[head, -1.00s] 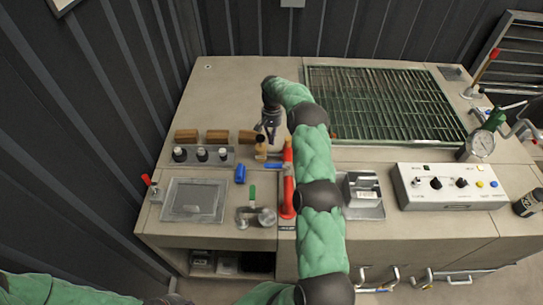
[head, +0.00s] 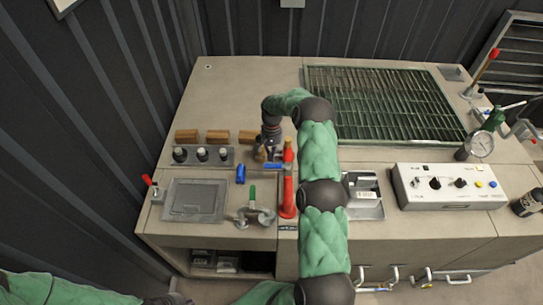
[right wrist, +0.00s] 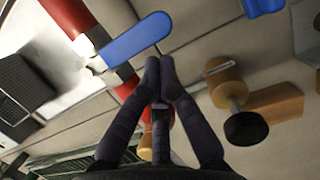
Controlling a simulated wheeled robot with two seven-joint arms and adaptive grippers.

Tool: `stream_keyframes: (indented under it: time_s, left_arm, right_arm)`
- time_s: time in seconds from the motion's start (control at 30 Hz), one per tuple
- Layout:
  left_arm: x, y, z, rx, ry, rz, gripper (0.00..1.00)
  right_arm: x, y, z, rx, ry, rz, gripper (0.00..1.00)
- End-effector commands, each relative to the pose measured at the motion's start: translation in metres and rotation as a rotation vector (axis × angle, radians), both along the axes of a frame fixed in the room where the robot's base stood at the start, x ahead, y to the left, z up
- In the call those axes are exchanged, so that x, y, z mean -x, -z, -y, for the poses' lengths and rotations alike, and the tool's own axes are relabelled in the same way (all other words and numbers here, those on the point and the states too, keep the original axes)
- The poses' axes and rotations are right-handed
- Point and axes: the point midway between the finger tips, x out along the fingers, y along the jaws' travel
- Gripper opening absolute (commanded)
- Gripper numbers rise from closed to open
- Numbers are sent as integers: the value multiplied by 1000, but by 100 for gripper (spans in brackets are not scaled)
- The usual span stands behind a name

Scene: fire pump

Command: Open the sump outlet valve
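A blue lever handle (head: 274,166) sticks out to the left from a red upright pipe (head: 288,190) on the bench. In the right wrist view the blue lever (right wrist: 138,40) lies just beyond my fingertips, apart from them as far as I can see. My right gripper (head: 268,153) hangs beside the top of the red pipe. In the wrist view its fingers (right wrist: 160,68) meet at the tips with nothing between them. A green-handled valve (head: 252,193) stands in front. I cannot tell which handle is the sump outlet valve.
A tan cylinder with a black knob (right wrist: 228,90) is right of my fingers in the wrist view. Wooden blocks (head: 217,136) and a blue piece (head: 240,174) lie left. A grating (head: 385,100), a control box (head: 450,186) and a gauge (head: 481,144) are right.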

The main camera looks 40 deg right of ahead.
Motion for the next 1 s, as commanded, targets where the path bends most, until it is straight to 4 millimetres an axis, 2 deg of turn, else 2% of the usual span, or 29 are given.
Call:
stream_keyframes:
  time_s: [1.0]
  left_arm:
    - [0, 4, 0, 0, 0, 0, 0]
  right_arm:
    - [4, 0, -10, -1, -137, -1, 0]
